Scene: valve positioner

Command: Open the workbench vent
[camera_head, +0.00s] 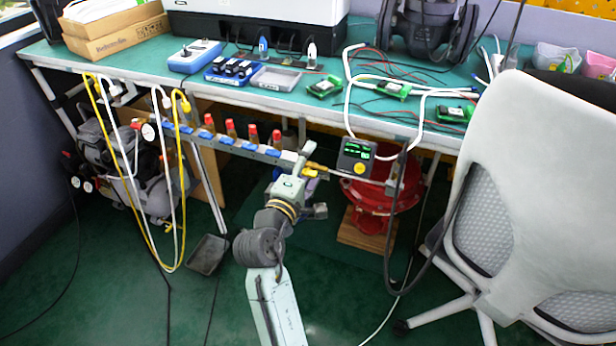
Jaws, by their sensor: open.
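A metal manifold rail (262,153) runs under the front edge of the workbench (240,97), with several red-topped blue fittings along it. A small yellow part (316,169), which looks like the vent handle, sits at the rail's right end, left of a dark gauge box with a green display (356,157). My arm reaches up from the bottom middle. My gripper (304,158) is open at the rail's right end, close beside the yellow part. I cannot tell whether they touch. My gripper and wrist partly hide this end of the rail.
A white office chair (545,190) fills the right side. A red round vessel (382,200) stands under the bench behind the gauge box. Yellow and white hoses (172,215) hang at the left, near a compressor (125,165). A dark cable loops down beside the chair.

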